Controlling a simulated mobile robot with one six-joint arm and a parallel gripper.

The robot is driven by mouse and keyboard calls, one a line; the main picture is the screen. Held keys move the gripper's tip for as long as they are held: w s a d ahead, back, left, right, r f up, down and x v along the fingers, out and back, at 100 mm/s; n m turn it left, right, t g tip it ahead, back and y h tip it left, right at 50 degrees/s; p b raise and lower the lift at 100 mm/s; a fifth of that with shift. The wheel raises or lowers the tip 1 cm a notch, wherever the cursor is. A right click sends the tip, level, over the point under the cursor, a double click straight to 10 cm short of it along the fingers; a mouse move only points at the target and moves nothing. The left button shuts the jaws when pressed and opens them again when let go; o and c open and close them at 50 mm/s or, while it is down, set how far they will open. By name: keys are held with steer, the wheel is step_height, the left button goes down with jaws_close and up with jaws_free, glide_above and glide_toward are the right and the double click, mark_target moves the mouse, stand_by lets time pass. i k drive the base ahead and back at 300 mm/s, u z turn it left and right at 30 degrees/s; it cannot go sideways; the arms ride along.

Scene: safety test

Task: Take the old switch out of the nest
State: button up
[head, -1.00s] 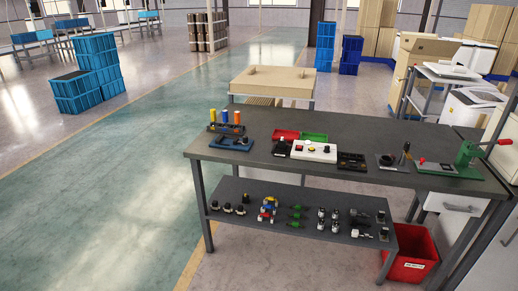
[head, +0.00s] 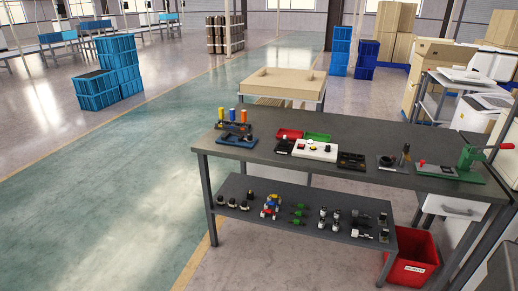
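A dark workbench (head: 250,155) stands ahead to the right. I cannot tell which of these is the nest or which part is the old switch. My gripper is not in view.
The lower shelf (head: 235,187) holds rows of small parts. A red bin (head: 412,257) stands under the bench's right end. A wooden-topped cart (head: 283,85) is behind the bench. Blue crates (head: 95,90) stand far left. The green floor lane (head: 110,190) at left is clear.

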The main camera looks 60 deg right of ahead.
mark_target(284, 142)
steer(key=z, duration=0.35)
steer(key=k, duration=0.15)
steer(key=u, duration=1.7)
steer(key=k, duration=0.8)
steer(key=z, duration=0.55)
steer(key=k, duration=0.6)
steer(key=z, duration=0.95)
steer(key=i, duration=1)
steer(key=z, duration=0.1)
